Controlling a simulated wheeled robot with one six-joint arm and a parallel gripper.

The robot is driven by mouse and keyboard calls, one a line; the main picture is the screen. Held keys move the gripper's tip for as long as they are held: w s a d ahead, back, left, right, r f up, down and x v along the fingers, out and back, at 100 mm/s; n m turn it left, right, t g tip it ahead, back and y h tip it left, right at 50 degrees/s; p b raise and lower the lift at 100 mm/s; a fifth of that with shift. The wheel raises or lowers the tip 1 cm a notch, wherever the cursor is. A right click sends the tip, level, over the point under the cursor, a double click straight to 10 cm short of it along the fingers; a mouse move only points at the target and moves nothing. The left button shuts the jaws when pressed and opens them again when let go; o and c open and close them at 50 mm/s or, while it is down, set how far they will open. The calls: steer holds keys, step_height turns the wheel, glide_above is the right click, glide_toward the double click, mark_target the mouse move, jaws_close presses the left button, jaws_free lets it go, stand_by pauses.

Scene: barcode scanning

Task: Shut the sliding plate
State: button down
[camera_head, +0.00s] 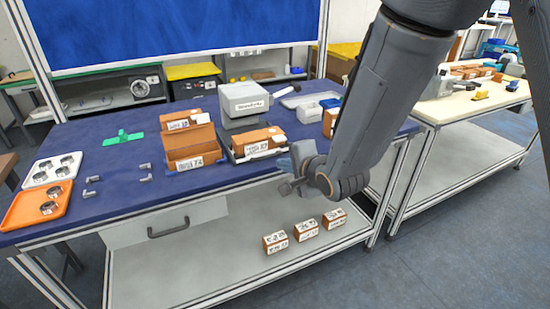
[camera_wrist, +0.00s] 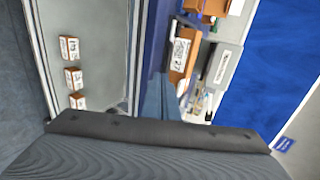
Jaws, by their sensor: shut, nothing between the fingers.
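The grey scanning machine (camera_head: 243,104) stands on the blue table, with a label on its upper front. A dark sliding plate (camera_head: 238,159) sticks out from its front toward the table's near edge. A brown labelled box (camera_head: 262,141) rests on the plate; a labelled brown box beside the machine also shows in the wrist view (camera_wrist: 181,50). My gripper (camera_head: 287,187) is shut and empty, just beyond the table's front edge, to the right of and nearer than the plate. I cannot tell whether it touches anything. The plate's far part is hidden by the box and machine.
An open brown box (camera_head: 193,150) stands left of the plate. A green part (camera_head: 124,137), a white tray (camera_head: 52,169) and an orange tray (camera_head: 38,205) lie further left. Several small boxes sit on the lower shelf (camera_head: 230,250). Another table (camera_head: 465,103) stands at the right.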

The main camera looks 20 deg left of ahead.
steer(key=r+p+x, duration=0.1)
steer(key=x, duration=0.5)
steer(key=shift+a, duration=0.2)
steer(key=shift+w, duration=0.15)
